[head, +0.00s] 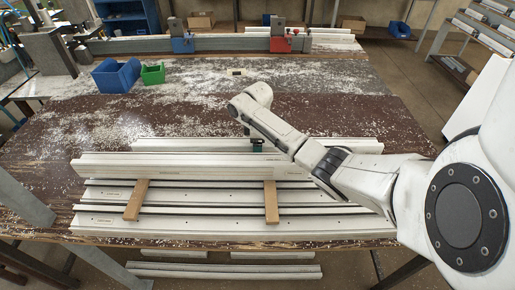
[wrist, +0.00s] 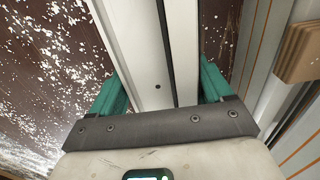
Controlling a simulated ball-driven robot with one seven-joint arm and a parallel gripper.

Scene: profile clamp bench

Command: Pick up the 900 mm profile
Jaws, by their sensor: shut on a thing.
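My gripper (head: 257,147) is at the back of the profile stack, pointing down. In the wrist view, its green fingers (wrist: 160,90) are shut on the two sides of a pale aluminium profile (wrist: 138,62), which has a dark slot and a small hole. In the head view this gripped profile (head: 190,145) runs left to right behind a taller profile (head: 165,166). I cannot read its length. I cannot tell whether it is lifted or still resting, since its underside is hidden.
Several profiles (head: 200,209) lie in front on the brown, chip-strewn bench (head: 70,133), with two wooden spacers (head: 137,200) on them. A spacer (wrist: 305,52) is close on the right in the wrist view. Blue (head: 116,77) and green (head: 152,75) bins and a clamp (head: 181,42) stand behind.

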